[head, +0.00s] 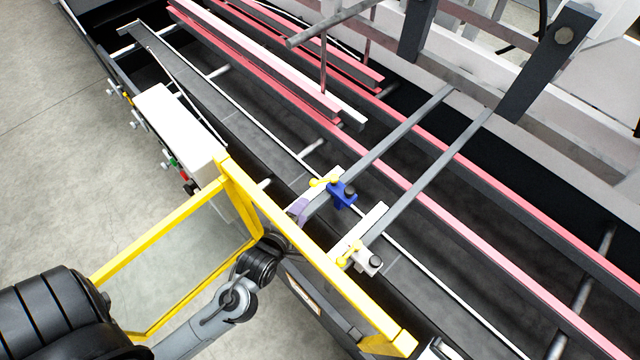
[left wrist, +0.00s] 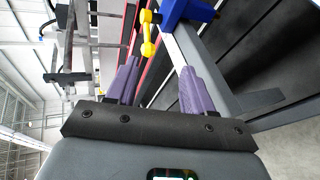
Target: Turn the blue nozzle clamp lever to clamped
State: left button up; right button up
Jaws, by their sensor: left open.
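The blue nozzle clamp (head: 342,195) sits on a grey bar over the machine, and its yellow lever (head: 323,182) sticks out to the left of it. In the left wrist view the blue clamp (left wrist: 188,9) is at the top, with the yellow lever (left wrist: 148,36) hanging down from it. My left gripper (head: 299,208) has purple fingers and is just below and left of the clamp. In the left wrist view the gripper (left wrist: 160,76) is open and empty, with the lever beyond the gap between its fingertips. Contact is not visible. My right gripper is not in view.
A grey clamp (head: 368,262) with its own yellow lever (head: 349,251) stands to the lower right. A yellow guard frame (head: 300,255) crosses in front of the machine, close to my left arm. A white control box (head: 178,125) is at the left. Pink-red rails (head: 440,215) run behind the clamps.

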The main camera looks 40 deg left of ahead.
aim_at(313, 186)
pick_arm(q)
jog(key=n, duration=0.1)
jog(key=a+n+t+y, duration=0.1)
jog(key=shift+w+f+n, duration=0.1)
jog(key=shift+w+n, duration=0.2)
jog(key=shift+w, duration=0.05)
jog(key=shift+w+a+n, duration=0.3)
jog(key=shift+w, duration=0.2)
jog(key=p+x, duration=0.1)
jog(key=x, duration=0.9)
jog(key=shift+p, duration=0.3)
grip_shut()
